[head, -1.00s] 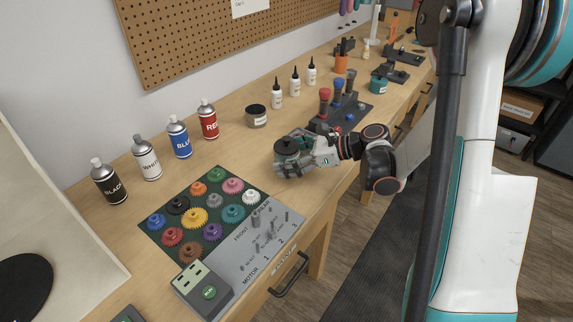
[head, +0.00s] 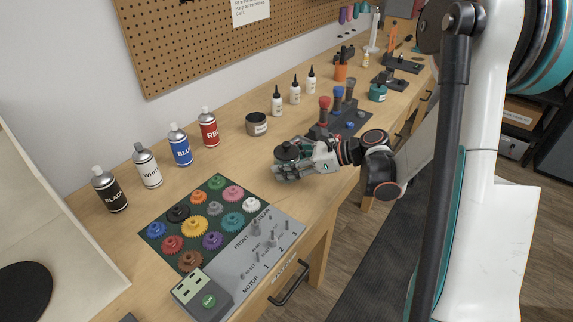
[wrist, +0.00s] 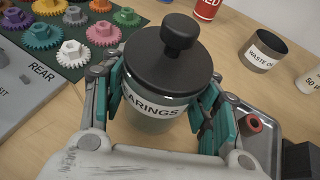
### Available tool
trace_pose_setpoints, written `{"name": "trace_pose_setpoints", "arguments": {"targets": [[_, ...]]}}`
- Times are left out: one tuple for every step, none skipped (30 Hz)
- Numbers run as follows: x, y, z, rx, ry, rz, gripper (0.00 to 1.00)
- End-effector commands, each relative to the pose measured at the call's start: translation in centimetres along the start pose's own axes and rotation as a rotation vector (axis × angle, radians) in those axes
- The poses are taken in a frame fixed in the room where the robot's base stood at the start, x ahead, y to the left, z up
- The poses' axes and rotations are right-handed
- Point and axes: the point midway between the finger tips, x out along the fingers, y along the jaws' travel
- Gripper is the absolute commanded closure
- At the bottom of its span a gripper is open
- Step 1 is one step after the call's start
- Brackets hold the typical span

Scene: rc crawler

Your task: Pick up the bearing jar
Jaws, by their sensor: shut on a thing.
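The bearing jar (wrist: 160,85) is a clear jar with a dark lid and round knob; its white label reads "...ARINGS" in the wrist view. My gripper (wrist: 165,108) is shut on the jar, with teal finger pads on both sides of its body. In the head view the dark lid of the jar (head: 287,151) shows at the end of my gripper (head: 290,168). The jar looks upright. Whether its base clears the table cannot be told for certain.
A grey tray (wrist: 262,142) with a red ring lies right of the jar. A waste tin (head: 257,123) stands behind. The gear mat (head: 150,232), with several coloured gears, lies to the left. Spray cans (head: 180,148) line the back. Bare wood (head: 232,160) lies between.

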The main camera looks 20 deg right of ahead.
Motion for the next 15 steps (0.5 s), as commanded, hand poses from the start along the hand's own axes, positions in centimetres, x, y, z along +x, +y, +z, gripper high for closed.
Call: {"name": "trace_pose_setpoints", "arguments": {"targets": [[-0.3,0.0,0.7,0.0,-0.001,0.0,0.76],[-0.5,0.0,1.1,0.0,-0.001,0.0,0.76],[-0.7,0.0,1.7,0.0,-0.001,0.0,0.76],[-0.9,0.0,2.2,0.0,-0.001,0.0,0.76],[-1.1,0.0,2.8,0.0,-0.001,0.0,0.76],[-1.5,0.0,3.6,0.0,-0.001,0.0,0.76],[-1.8,0.0,4.3,0.0,-0.001,0.0,0.76],[-2.1,0.1,5.0,0.0,-0.001,0.0,0.76],[-2.5,0.0,6.1,0.0,-0.001,0.0,0.76],[-2.8,0.1,6.9,0.0,-0.001,0.0,0.76],[-3.2,0.0,7.7,0.0,-0.001,0.0,0.76],[-3.6,0.1,8.8,0.0,-0.001,0.0,0.76],[-4.0,0.0,9.5,0.0,-0.001,0.0,0.76],[-4.3,0.1,10.3,0.0,-0.001,0.0,0.76],[-4.7,0.0,11.3,0.0,-0.001,0.0,0.76]]}}
